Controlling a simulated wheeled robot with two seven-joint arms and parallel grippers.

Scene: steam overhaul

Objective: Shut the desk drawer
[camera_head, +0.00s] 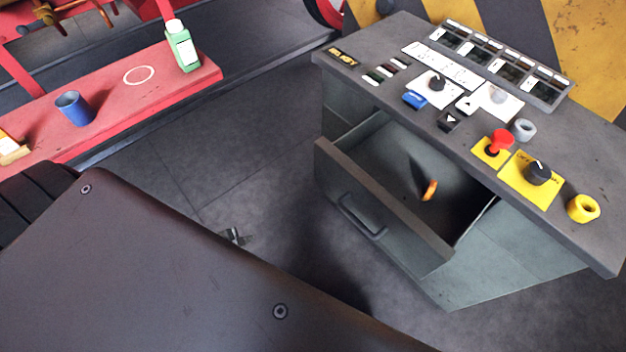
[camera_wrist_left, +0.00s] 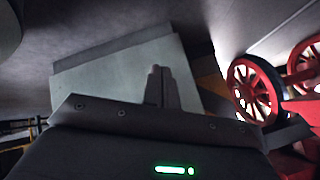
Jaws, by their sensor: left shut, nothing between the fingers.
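The desk (camera_head: 480,262) is a grey-green cabinet with a dark top, on the right of the head view. Its drawer (camera_head: 385,205) stands pulled well out toward the lower left, with a bar handle (camera_head: 360,217) on its front. An orange curved object (camera_head: 429,189) lies inside the drawer. My left gripper (camera_head: 233,236) shows only as small fingertips above the floor, left of the drawer front and apart from it. In the left wrist view its fingers (camera_wrist_left: 158,86) are shut and empty, before a pale grey-green panel (camera_wrist_left: 115,72). My right gripper is not in view.
A red bench (camera_head: 120,92) at upper left holds a blue cup (camera_head: 74,108) and a green bottle (camera_head: 183,48). Floor between bench and drawer is clear.

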